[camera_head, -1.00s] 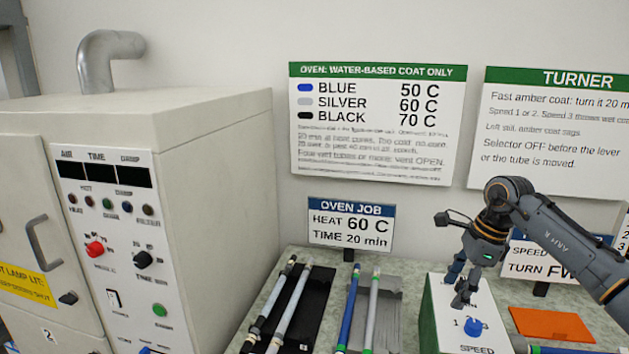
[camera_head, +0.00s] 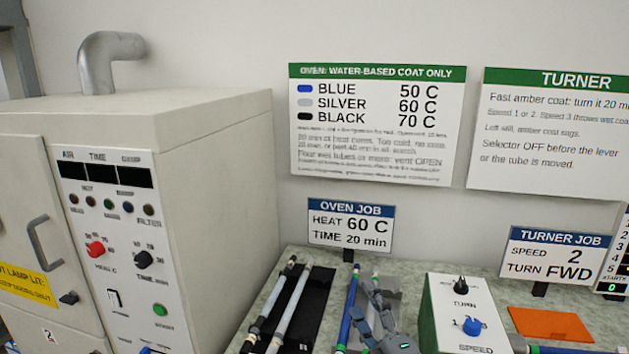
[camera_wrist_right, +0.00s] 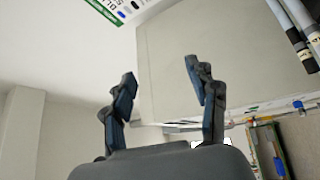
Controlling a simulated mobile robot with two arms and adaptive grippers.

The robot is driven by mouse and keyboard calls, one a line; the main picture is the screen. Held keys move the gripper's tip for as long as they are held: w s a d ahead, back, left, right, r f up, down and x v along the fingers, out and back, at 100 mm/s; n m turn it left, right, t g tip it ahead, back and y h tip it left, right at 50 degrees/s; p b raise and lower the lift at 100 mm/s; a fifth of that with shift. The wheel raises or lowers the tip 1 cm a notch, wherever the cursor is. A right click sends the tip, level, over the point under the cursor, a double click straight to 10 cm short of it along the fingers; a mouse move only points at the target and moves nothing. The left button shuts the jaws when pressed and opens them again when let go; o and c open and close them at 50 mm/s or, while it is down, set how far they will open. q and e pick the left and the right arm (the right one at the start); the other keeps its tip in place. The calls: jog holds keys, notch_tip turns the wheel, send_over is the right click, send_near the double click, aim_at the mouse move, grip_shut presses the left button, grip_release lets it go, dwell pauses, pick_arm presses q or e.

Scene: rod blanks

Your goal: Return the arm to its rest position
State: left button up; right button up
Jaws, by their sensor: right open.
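My right gripper (camera_head: 368,302) is low in the head view, in front of the grey tray (camera_head: 390,280) and beside the turner box's left side. Its fingers point up in the picture. In the right wrist view my right gripper (camera_wrist_right: 160,75) has its two fingers spread with nothing between them. My right arm's upper links are out of the head view. The gripper covers part of the grey tray and the tube there. My left gripper is not in either view.
The turner box (camera_head: 462,312) has a black TURN knob and blue SPEED knob. A black tray (camera_head: 318,290) holds two tubes. A blue tube (camera_head: 348,308) lies by the grey tray. The oven (camera_head: 215,190) stands left. An orange mat (camera_head: 550,324) lies right.

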jog(key=s+d+f+m+g+h, duration=0.4)
jog(key=s+d+f+m+h, duration=0.25)
jog(key=f+m, duration=0.3)
jog(key=s+d+f+m+g, duration=0.25)
jog(key=s+f+g, duration=0.2)
jog(key=s, duration=0.45)
jog(key=s+d+f+m+g, duration=0.1)
jog(key=s+f+m+g, duration=0.2)
jog(key=s+f, duration=0.35)
jog(key=s+d+f+m+g, duration=0.15)
jog(key=s+f+g, duration=0.25)
jog(key=s, duration=0.6)
notch_tip(320, 180, down, 25)
jog(key=s+g, duration=0.1)
jog(key=s, duration=0.1)
jog(key=s+d+f+g, duration=0.1)
jog(key=s+d+f, duration=0.1)
jog(key=s+f, duration=1.4)
jog(key=shift+s+d+f, duration=0.2)
jog(key=shift+s+f, duration=0.1)
jog(key=shift+f, duration=0.3)
jog(key=shift+m+g, duration=0.25)
